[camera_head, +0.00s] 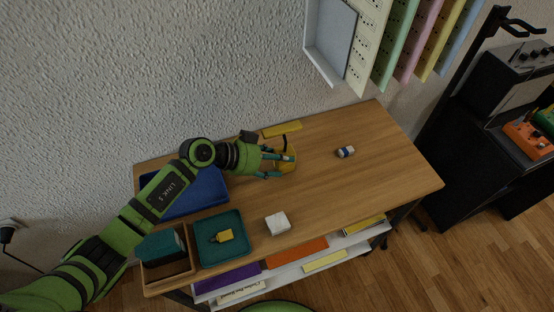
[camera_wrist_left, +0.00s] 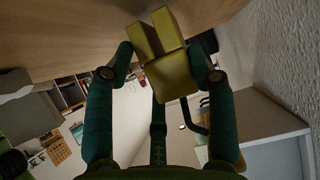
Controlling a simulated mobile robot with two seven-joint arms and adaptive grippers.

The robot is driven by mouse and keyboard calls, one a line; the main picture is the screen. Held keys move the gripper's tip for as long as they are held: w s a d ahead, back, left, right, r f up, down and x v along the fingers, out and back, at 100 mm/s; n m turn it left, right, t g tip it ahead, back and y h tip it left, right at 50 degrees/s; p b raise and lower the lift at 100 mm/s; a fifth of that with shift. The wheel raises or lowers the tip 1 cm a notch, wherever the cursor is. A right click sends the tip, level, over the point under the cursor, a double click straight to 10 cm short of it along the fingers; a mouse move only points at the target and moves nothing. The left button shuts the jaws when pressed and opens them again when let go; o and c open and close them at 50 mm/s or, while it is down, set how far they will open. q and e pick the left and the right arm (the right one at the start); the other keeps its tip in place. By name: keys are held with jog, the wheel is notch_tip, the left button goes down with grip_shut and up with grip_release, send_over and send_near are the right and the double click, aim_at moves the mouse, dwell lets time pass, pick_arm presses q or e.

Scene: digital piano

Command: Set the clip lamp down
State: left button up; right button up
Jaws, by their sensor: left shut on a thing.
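The clip lamp (camera_head: 287,164) is yellow, with a dark curved arm and a long yellow bar at its far end, over the back middle of the wooden table. My left gripper (camera_head: 282,166) reaches in from the left and is shut on the lamp. In the left wrist view, the yellow clip lamp (camera_wrist_left: 168,72) sits between the two teal fingertips, against the wooden surface behind it. Its dark arm shows beside the right finger. I cannot tell whether the lamp touches the table. The fingers hide part of it. My right gripper is not in view.
The wooden table (camera_head: 375,185) is clear to the right, apart from a small blue-and-white eraser-like block (camera_head: 346,152). A white block (camera_head: 277,223), a teal tray (camera_head: 222,255) and a blue tray (camera_head: 200,196) lie front and left. The wall stands behind.

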pick_arm(q)
jog(key=shift+f, duration=0.5)
jog(key=o, duration=1.4)
jog(key=v, duration=1.2)
jog(key=shift+s, duration=0.1)
